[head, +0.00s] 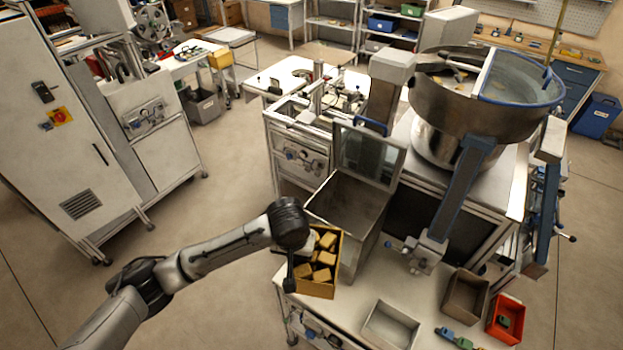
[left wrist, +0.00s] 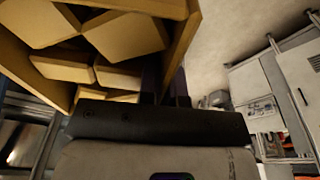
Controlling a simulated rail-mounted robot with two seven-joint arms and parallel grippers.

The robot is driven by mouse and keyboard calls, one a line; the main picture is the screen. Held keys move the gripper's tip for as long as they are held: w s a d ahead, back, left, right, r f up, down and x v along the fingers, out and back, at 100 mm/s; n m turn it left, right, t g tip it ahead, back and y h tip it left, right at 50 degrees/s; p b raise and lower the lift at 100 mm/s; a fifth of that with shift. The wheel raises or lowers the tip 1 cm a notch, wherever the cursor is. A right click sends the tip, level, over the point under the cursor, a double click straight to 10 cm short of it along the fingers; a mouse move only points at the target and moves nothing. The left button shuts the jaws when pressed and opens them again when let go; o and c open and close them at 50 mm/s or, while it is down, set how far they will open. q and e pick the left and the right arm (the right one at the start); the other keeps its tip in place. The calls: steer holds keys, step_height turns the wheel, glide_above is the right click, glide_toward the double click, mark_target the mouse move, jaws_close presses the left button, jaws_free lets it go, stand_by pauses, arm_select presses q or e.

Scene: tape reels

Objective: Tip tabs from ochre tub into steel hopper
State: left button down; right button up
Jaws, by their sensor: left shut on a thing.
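The ochre tub (head: 318,290) is in the head view, in front of the steel hopper (head: 350,210) and close to its lower left edge. Several tan tabs (head: 323,258) lie inside the tub. My left gripper (head: 296,262) is shut on the tub's left wall. In the left wrist view, the tub (left wrist: 190,40) fills the upper left, with large tan tabs (left wrist: 125,35) inside, and the gripper (left wrist: 165,95) is at its wall. The hopper's lid stands open and its visible inside shows no tabs. My right gripper is not in view.
A large steel bowl feeder (head: 450,120) stands right of the hopper. On the bench (head: 345,310) are an empty pale tray (head: 390,325), a brown bin (head: 465,295) and an orange bin (head: 507,318). A grey cabinet (head: 60,120) stands at the left; open floor lies between.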

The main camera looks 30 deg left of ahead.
arm_select(q)
steer(key=w+a+r+n, duration=0.2)
steer(key=w+a+n, duration=0.1)
steer(key=w, duration=0.4)
steer(key=w+a+r+n+y, duration=0.1)
steer(key=w+a+r+n, duration=0.15)
steer(key=w, duration=0.45)
steer(key=w+a+r+n, duration=0.1)
steer(key=w+a+n, duration=0.25)
steer(key=w, duration=0.35)
steer(key=s+d+f+t+y+b, duration=0.1)
steer(key=s+d+t+y+b, duration=0.2)
steer(key=d+t+y+b, duration=0.6)
steer(key=t+y+b, duration=0.1)
steer(key=y+b, duration=0.8)
steer(key=b, duration=0.8)
steer(key=shift+d+f+y, duration=0.25)
steer(key=shift+d+y, duration=0.05)
stand_by(0.4)
